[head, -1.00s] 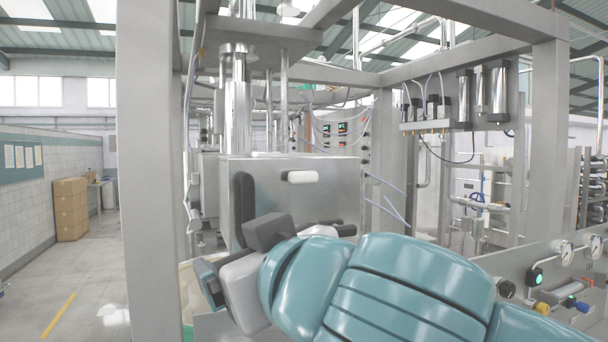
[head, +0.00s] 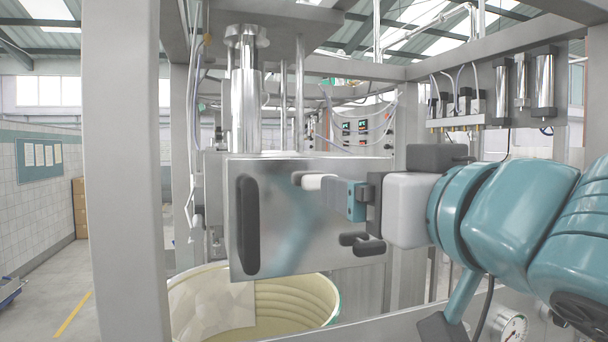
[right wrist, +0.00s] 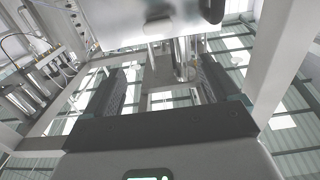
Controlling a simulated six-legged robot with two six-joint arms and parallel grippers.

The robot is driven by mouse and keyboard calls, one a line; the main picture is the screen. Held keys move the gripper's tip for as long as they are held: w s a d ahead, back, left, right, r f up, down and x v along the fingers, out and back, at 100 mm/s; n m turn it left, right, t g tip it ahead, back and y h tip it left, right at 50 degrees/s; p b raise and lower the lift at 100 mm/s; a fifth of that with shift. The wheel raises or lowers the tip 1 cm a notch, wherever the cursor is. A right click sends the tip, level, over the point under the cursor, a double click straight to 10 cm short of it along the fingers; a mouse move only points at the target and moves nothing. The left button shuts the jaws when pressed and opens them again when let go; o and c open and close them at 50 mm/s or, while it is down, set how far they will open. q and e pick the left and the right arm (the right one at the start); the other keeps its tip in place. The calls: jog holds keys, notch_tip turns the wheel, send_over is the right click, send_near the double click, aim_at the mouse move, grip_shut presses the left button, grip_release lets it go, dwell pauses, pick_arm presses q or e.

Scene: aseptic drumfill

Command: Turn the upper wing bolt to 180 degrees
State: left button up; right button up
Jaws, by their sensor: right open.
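The steel box (head: 280,235) of the machine fills the middle of the head view. A pale, short bar-like knob with a dark end, which appears to be the upper wing bolt (head: 314,181), sits on its front face. A dark two-lobed knob (head: 362,243) sits lower right. My right gripper (head: 338,194) reaches in from the right, its fingers just right of the pale knob and overlapping its end; contact cannot be told. In the right wrist view the gripper's fingers (right wrist: 163,75) are wide apart with nothing between them. My left gripper is not in view.
A long black handle (head: 247,226) is on the box's left side. A cream drum (head: 300,300) stands open below the box. Steel frame posts (head: 122,170) stand at the left and right. A gauge (head: 512,330) is at lower right.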

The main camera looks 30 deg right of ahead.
aim_at(319, 182)
jog(key=p+x, duration=0.4)
jog(key=x, duration=1)
jog(key=shift+r, duration=0.1)
jog(key=shift+w+d+p, duration=0.2)
jog(key=shift+w+p, duration=0.15)
jog(key=shift+w, duration=0.2)
jog(key=c, duration=1.1)
